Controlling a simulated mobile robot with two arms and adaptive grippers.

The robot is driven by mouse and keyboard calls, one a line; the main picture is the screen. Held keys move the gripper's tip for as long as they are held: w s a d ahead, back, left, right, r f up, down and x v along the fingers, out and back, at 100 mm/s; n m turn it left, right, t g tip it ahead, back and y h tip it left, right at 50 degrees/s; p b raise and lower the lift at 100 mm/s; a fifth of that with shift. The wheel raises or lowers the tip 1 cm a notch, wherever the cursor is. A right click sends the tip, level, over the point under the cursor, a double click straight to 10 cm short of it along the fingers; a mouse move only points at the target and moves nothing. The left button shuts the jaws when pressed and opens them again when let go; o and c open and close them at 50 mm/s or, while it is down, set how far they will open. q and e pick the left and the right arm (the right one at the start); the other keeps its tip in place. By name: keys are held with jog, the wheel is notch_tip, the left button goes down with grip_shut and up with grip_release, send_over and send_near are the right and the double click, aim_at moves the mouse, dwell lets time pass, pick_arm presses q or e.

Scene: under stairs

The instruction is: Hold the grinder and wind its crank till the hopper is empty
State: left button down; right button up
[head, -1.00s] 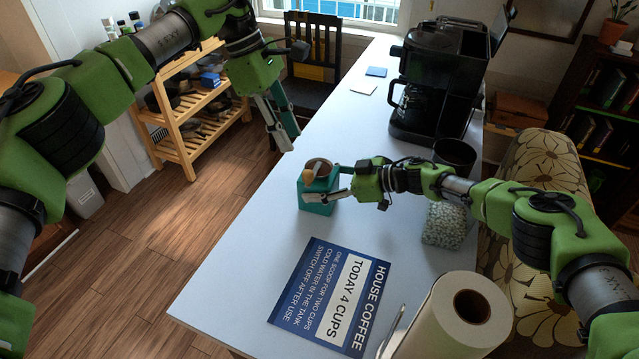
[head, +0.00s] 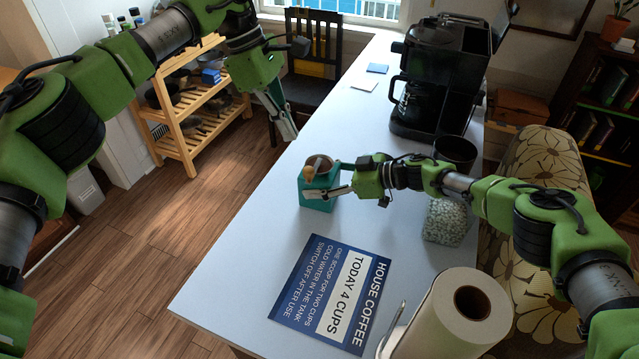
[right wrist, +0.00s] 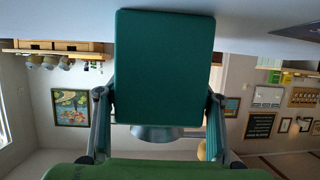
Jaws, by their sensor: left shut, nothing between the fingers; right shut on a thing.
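The grinder (head: 318,188) is a small teal box standing on the white table. Its round hopper (head: 321,165) and a crank with an orange-brown knob (head: 308,173) are on top; I cannot tell what is inside the hopper. My right gripper (head: 338,191) is shut on the grinder's body from the right. In the right wrist view the teal body (right wrist: 165,65) fills the space between the fingers (right wrist: 158,115). My left gripper (head: 287,130) is shut and empty, above and to the left of the grinder, apart from the crank.
A coffee maker (head: 436,75) stands at the back, with a dark cup (head: 455,152) and a speckled bag (head: 446,222) to the right of the grinder. A blue sign (head: 330,290) and a paper roll (head: 450,318) are in front. The table's left edge is near the grinder.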

aim_at(314, 165)
dwell(0.3)
pick_arm(q)
jog(key=d+m, duration=0.1)
jog(key=m, duration=0.2)
jog(key=d+f+m+t+y, duration=0.1)
jog(key=m, duration=0.2)
jog(key=s+d+f+m+t, duration=0.1)
jog(key=m, duration=0.3)
jog(key=shift+d+y, duration=0.1)
jog(key=shift+y, duration=0.3)
jog(key=d+f+m+t, duration=0.3)
jog(key=d+f+m, duration=0.1)
jog(key=f+m, duration=0.3)
jog(key=shift+s+f+m, duration=0.3)
jog(key=shift+s+m, duration=0.05)
jog(key=shift+m, duration=1.05)
